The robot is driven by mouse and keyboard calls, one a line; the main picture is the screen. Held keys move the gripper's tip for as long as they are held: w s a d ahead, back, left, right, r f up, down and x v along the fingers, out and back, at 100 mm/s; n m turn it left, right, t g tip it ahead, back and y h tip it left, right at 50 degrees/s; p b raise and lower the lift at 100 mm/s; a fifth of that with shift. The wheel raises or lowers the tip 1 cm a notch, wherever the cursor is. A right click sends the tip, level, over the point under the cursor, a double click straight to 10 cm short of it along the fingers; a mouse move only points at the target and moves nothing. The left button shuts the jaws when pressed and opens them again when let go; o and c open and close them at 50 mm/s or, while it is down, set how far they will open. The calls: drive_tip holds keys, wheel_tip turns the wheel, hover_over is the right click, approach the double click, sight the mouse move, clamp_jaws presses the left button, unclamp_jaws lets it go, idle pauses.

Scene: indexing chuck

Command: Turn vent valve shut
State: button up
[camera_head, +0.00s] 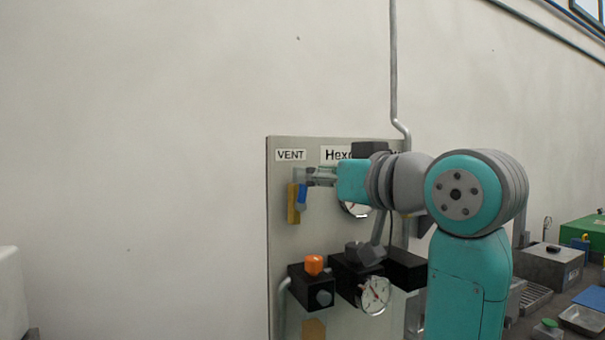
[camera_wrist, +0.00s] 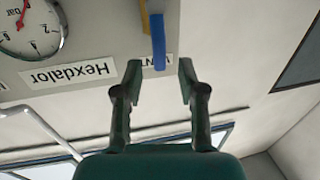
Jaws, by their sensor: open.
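The vent valve has a blue handle (camera_head: 302,193) that hangs down beside a yellow part (camera_head: 292,204), below the VENT label (camera_head: 290,155) on the panel. My gripper (camera_head: 306,175) is at the top of the handle and partly covers it. In the wrist view, which is upside down, the blue handle (camera_wrist: 158,42) reaches in between the two fingertips of my open gripper (camera_wrist: 159,72). A gap shows on each side of the handle. I cannot tell how deep it sits between them. The yellow part (camera_wrist: 143,15) shows behind it.
The grey panel (camera_head: 281,235) stands against a pale wall. A gauge (camera_head: 375,294), a block with an orange knob (camera_head: 314,265) and dark valve bodies sit lower on it. A Hexdalor label (camera_wrist: 71,73) and another gauge (camera_wrist: 27,25) are beside the valve. Left of the panel is free.

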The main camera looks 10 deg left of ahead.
drive_tip(key=shift+x, duration=2)
clamp_jaws()
